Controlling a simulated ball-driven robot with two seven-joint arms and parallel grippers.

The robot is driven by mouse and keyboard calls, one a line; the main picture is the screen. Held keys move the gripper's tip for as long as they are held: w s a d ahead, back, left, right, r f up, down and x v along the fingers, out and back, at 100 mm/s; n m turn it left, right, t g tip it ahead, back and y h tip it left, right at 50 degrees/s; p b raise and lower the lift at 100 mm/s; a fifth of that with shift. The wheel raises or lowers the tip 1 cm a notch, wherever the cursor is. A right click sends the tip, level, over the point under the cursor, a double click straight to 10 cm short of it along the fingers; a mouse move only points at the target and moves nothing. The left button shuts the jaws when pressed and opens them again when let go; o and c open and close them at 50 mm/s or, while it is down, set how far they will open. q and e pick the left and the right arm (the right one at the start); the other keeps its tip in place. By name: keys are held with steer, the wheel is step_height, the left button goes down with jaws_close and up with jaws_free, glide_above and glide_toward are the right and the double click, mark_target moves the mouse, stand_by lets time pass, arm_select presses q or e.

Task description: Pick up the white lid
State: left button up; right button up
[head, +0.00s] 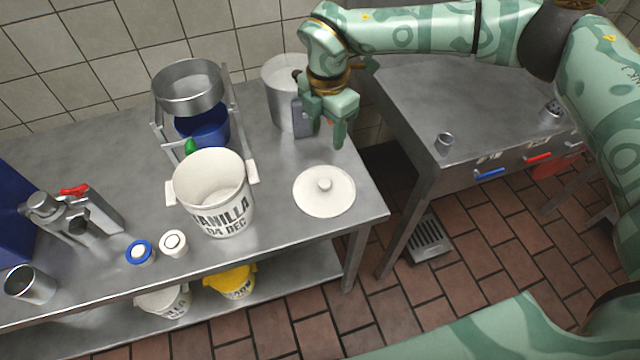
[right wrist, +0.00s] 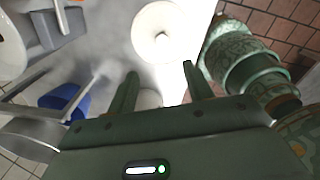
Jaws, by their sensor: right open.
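The white lid (head: 324,192) is a round disc with a small knob in its middle, lying flat on the steel table near its right front corner. In the right wrist view the lid (right wrist: 158,30) lies beyond the fingertips. My right gripper (head: 325,130) is above the table, behind the lid and apart from it; in the right wrist view its two fingers (right wrist: 160,76) are spread with nothing held between them. My left gripper is not visible; a green arm link of mine crosses the bottom right of the head view.
A white vanilla bucket (head: 228,216) stands open left of the lid. A sieve (head: 188,88) on a stand sits over a blue bowl (head: 208,130). A metal pot (head: 280,80) stands behind my right gripper. A second steel table (head: 460,90) is at right, across a gap.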

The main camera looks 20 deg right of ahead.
steer(key=b, duration=0.3)
glide_above(325, 182)
steer(key=f, duration=1.1)
steer(key=shift+w+d+f, duration=0.1)
steer(key=shift+w+f, duration=0.15)
steer(key=shift+w, duration=0.1)
steer(key=f+b, duration=0.1)
steer(key=f, duration=0.2)
steer(key=f+b, duration=0.1)
steer(key=f, duration=0.1)
steer(key=shift+s+f+b, duration=0.25)
steer(key=shift+s+b, duration=0.05)
steer(key=shift+s, duration=0.05)
steer(key=shift+r, duration=0.15)
steer(key=c, duration=1)
steer(key=shift+r, duration=0.1)
